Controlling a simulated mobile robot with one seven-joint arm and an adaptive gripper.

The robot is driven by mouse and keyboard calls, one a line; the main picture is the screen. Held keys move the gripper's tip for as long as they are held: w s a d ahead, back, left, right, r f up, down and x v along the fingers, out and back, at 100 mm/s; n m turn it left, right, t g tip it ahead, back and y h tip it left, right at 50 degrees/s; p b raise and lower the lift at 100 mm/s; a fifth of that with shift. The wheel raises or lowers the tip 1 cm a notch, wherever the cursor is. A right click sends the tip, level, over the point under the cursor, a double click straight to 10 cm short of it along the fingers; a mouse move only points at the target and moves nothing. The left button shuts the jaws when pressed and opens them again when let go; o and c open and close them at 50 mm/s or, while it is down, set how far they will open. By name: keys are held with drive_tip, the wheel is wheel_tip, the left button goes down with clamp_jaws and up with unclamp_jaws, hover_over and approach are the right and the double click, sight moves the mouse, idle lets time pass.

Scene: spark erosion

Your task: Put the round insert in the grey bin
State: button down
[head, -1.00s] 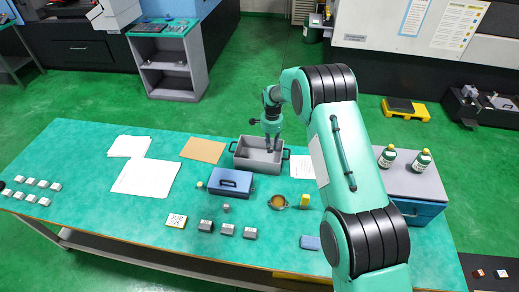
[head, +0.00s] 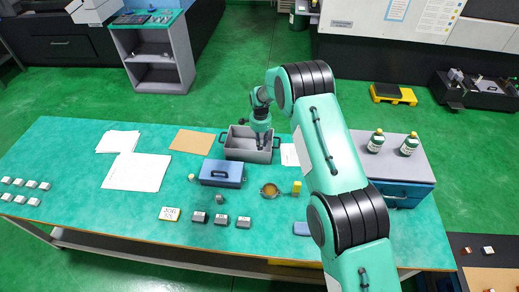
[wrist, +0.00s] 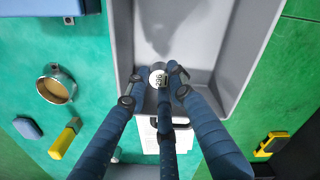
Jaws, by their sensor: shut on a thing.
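The grey bin (head: 238,154) stands at the back of the green table, with dark handles at its ends. My gripper (head: 262,146) points down over the right part of the bin, its fingertips at or inside the opening. In the wrist view, my gripper (wrist: 158,88) is shut on the round insert (wrist: 158,76), a small piece with a pale, marked round face. The bin (wrist: 122,40) also shows there, its grey floor behind the insert. I cannot tell whether the insert touches the floor. In the head view the insert is too small to make out.
A blue box (head: 221,173) stands just in front of the bin. A round brass-coloured dish (head: 270,190) and a yellow block (head: 296,188) stand to its right. Several grey blocks (head: 221,219) line the front. Two bottles (head: 376,143) stand on a cabinet at right.

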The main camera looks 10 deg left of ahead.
drive_tip(key=shift+f, duration=0.65)
drive_tip(key=shift+f, duration=1.9)
drive_tip(key=shift+f, duration=0.2)
drive_tip(key=c, duration=1.5)
unclamp_jaws()
drive_tip(key=shift+r, duration=0.1)
wheel_tip(320, 180, up, 12)
drive_tip(key=shift+r, duration=0.1)
